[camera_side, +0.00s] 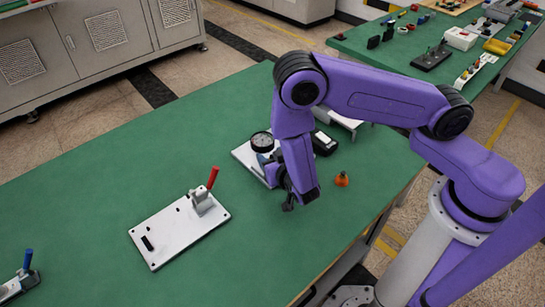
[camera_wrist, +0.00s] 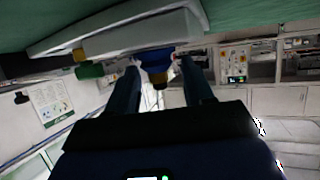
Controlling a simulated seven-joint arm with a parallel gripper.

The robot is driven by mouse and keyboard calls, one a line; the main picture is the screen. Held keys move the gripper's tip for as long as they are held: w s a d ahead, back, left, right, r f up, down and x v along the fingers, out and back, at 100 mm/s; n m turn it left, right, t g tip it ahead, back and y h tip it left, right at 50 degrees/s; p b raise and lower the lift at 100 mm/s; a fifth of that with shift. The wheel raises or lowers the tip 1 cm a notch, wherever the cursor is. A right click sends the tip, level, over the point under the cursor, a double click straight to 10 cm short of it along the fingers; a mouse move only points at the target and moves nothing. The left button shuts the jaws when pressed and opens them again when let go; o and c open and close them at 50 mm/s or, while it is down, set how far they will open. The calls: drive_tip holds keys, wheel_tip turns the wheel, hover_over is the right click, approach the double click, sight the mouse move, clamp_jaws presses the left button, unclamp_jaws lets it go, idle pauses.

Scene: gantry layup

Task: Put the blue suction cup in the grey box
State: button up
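My gripper (camera_wrist: 158,66) shows in the wrist view as two dark fingers set apart. The blue suction cup (camera_wrist: 152,58), with a yellowish fitting, shows between the fingertips. It fills most of the gap, but I cannot tell whether the fingers touch it or it sits just beyond them. In the side view my gripper is low over the green table, mostly hidden by my purple wrist, and the blue cup cannot be made out clearly. A pale grey tray-like shape (camera_wrist: 115,43) lies behind the cup in the wrist view; I cannot tell whether it is the grey box.
An orange suction cup (camera_side: 342,180) stands right of my wrist. A dial gauge (camera_side: 262,141) on a pale plate and a black meter (camera_side: 323,142) are behind it. A white plate with a red-handled clamp (camera_side: 201,200) lies to the left. The green table (camera_side: 90,185) is clear around that plate.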

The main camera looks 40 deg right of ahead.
drive_tip(key=shift+f, duration=0.1)
drive_tip(key=d+v, duration=0.1)
drive_tip(key=v, duration=1.6)
drive_tip(key=s+a+f+n+g+y, duration=0.2)
drive_tip(key=s+a+n+g+y, duration=0.15)
drive_tip(key=a+g+y, duration=0.3)
drive_tip(key=s+d+r+n+g, duration=0.3)
drive_tip(key=s+r+n, duration=0.1)
drive_tip(key=r, duration=0.2)
drive_tip(key=s+d+r+n+g+y, duration=0.1)
drive_tip(key=s+d+r+n+g, duration=0.2)
drive_tip(key=s+r+n+g, duration=0.1)
wheel_tip(320, 180, up, 2)
drive_tip(key=shift+s+d+r+n, duration=0.1)
drive_tip(key=shift+s+d+n, duration=0.3)
drive_tip(key=shift+s+n, duration=0.25)
drive_tip(key=shift+o, duration=0.3)
drive_tip(key=d+r+n+h, duration=0.2)
drive_tip(key=d+r+n, duration=0.1)
drive_tip(key=d, duration=0.8)
drive_tip(key=shift+d+r+n+t+h, duration=0.35)
drive_tip(key=shift+r+t, duration=0.1)
drive_tip(key=shift+r, duration=0.25)
drive_tip(key=shift+w, duration=0.1)
drive_tip(key=shift+a, duration=0.1)
